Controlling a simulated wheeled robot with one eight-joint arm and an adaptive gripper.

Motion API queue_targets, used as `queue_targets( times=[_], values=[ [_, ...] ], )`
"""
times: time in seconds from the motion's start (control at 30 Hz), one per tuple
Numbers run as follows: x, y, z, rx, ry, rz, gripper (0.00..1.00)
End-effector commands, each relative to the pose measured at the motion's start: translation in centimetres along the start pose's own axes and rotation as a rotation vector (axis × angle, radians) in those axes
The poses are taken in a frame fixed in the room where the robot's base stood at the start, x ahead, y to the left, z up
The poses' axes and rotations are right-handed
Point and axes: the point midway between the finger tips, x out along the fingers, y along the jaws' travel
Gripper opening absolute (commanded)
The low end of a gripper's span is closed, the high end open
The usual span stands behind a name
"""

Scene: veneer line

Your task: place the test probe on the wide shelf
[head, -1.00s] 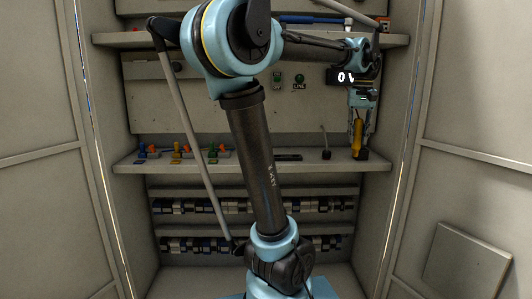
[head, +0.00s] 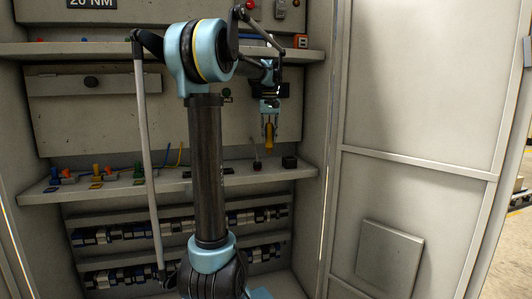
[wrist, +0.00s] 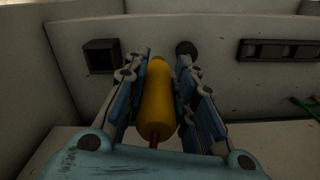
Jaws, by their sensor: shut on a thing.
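The test probe, a yellow handle with a red tip, is between the fingers of my gripper (head: 269,122). The probe (head: 269,137) hangs roughly upright above the lower shelf (head: 215,183), apart from it. In the wrist view the probe (wrist: 158,100) is pinched between both fingers of my gripper (wrist: 160,95), its red end toward the camera. A black square holder (head: 289,162) stands empty on the lower shelf, below and right of the probe; it also shows in the wrist view (wrist: 101,57). An upper shelf (head: 300,55) runs above. I cannot tell which shelf is called wide.
Several coloured plugs (head: 97,174) stand on the lower shelf's left part. A small post with a thin stem (head: 256,164) stands left of the holder. A black slotted strip (wrist: 280,50) lies nearby. The cabinet's right wall (head: 320,150) is close.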

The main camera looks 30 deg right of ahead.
Motion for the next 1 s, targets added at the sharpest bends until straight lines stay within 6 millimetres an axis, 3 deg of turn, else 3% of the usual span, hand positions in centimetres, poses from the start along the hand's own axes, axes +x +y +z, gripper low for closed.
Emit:
queue_targets(
  times=[0.1, 0.2, 0.47, 0.73, 1.0],
  values=[
    [0.0, -0.7, -2.4, -0.002, 0.0, 0.0, 0.01],
    [1.8, -0.7, -2.1, 0.0, 0.0, 0.0, 0.01],
    [3.5, -0.7, -2.1, -0.001, 0.0, 0.0, 0.01],
    [6.6, -0.7, -2.3, -0.002, 0.0, 0.0, 0.01],
    [7.0, -0.8, -2.5, -0.002, 0.0, 0.0, 0.01]
  ],
)
